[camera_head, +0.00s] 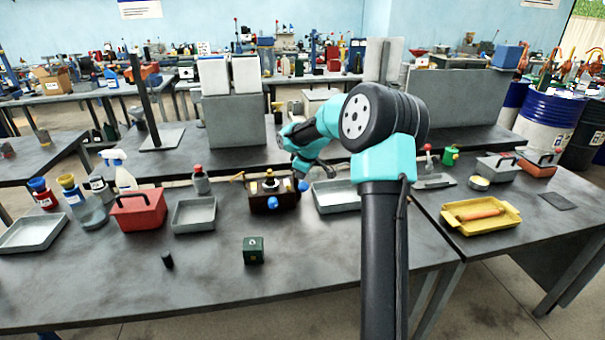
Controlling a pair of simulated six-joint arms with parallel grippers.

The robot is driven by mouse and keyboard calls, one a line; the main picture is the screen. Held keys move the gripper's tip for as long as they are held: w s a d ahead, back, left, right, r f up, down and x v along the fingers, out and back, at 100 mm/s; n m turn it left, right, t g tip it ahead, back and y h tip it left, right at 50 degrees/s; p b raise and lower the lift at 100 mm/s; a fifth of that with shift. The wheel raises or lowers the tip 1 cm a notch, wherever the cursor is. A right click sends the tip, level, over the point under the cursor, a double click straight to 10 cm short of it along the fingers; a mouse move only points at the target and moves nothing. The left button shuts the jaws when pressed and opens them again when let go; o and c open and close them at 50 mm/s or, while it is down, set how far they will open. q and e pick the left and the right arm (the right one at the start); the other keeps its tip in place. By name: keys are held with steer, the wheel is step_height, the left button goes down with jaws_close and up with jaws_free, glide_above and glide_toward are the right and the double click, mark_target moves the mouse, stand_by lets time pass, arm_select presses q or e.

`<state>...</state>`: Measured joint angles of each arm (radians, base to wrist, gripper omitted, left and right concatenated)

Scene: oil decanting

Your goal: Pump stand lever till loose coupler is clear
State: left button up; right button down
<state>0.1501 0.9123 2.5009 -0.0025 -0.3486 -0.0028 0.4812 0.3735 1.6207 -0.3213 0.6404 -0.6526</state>
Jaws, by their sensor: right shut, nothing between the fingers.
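A dark brown stand (270,203) with blue knobs at its side and front and a round metal part on top sits mid-table in the head view. A tan lever-like piece (238,177) sticks out at its upper left. I cannot tell which part is the loose coupler. My right arm reaches forward from the bottom, and its gripper (304,178) is at the stand's right end, partly hidden by my own arm. It is shut with nothing held. Whether it touches the stand is not clear. My left gripper is not in view.
A red toolbox (138,212) and grey tray (194,215) stand left of the stand. Another grey tray (335,196) lies right, partly behind my arm. A green box (253,250) and black cylinder (167,260) stand in front. The front table is mostly clear.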

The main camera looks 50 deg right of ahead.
steer(key=shift+s+a+f, duration=0.15)
steer(key=shift+s+f, duration=0.05)
steer(key=shift+f, duration=0.3)
steer(key=shift+s+a+f, duration=0.15)
steer(key=shift+s+f, duration=0.05)
steer(key=shift+f, duration=0.3)
stand_by(1.4)
steer(key=shift+r, duration=0.1)
stand_by(0.4)
steer(key=shift+w+d+r, duration=0.3)
steer(key=shift+w+r, duration=0.1)
steer(key=shift+r, duration=0.55)
steer(key=shift+w+d+r, duration=0.25)
steer(key=shift+w+r, duration=0.1)
steer(key=shift+r, duration=0.6)
steer(key=shift+w+d+r, duration=0.3)
steer(key=shift+w+r, duration=0.1)
steer(key=shift+r, duration=0.55)
steer(key=r, duration=0.1)
steer(key=w+d+r, duration=0.1)
steer(key=r, duration=0.2)
steer(key=shift+w+d+r, duration=0.15)
steer(key=shift+w+r, duration=0.15)
steer(key=shift+w, duration=0.1)
